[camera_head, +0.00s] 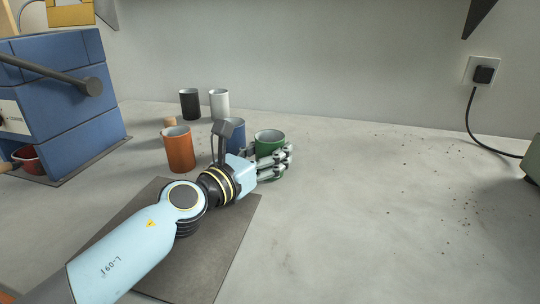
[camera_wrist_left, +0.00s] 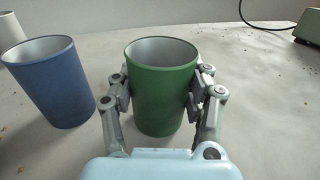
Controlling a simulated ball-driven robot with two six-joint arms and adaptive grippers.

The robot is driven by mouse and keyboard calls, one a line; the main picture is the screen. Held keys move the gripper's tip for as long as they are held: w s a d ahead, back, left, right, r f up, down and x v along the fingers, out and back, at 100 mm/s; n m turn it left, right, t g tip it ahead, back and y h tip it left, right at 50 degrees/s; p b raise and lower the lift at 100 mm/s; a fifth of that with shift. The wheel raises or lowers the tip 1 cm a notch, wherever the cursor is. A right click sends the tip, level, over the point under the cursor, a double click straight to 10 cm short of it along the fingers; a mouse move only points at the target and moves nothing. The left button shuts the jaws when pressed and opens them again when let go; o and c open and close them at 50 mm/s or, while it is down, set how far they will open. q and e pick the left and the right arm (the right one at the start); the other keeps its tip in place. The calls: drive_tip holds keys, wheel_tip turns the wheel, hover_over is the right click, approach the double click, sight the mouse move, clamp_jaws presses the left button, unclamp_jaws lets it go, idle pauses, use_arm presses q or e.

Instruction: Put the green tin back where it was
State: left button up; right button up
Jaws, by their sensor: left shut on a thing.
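The green tin (camera_head: 269,137) is an open-topped cup on the bench, upright as far as I can see. My left gripper (camera_head: 275,160) is shut on it, with a finger on either side. In the left wrist view the green tin (camera_wrist_left: 162,92) sits between the two fingers of the gripper (camera_wrist_left: 160,95). I cannot tell whether its base touches the bench. My right gripper does not show.
A blue tin (camera_head: 236,136) stands just left of the green tin. An orange tin (camera_head: 178,150), a black tin (camera_head: 189,104) and a white tin (camera_head: 219,104) stand farther left. A dark mat (camera_head: 210,255) lies under my arm.

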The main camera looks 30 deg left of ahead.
use_arm(q)
drive_tip(key=shift+f, duration=0.1)
drive_tip(key=o, duration=0.9)
drive_tip(key=shift+f, duration=0.1)
drive_tip(key=o, duration=0.5)
drive_tip(key=shift+c, duration=0.2)
drive_tip(key=shift+r, duration=0.3)
drive_tip(key=s, duration=0.3)
drive_tip(key=s+a+b, duration=0.1)
drive_tip(key=s, duration=0.3)
drive_tip(key=s+b, duration=0.1)
drive_tip(key=s, duration=0.3)
drive_tip(key=shift+a+f, duration=0.25)
drive_tip(key=shift+s+r, duration=0.15)
drive_tip(key=shift+s, duration=0.3)
drive_tip(key=shift+a, duration=0.1)
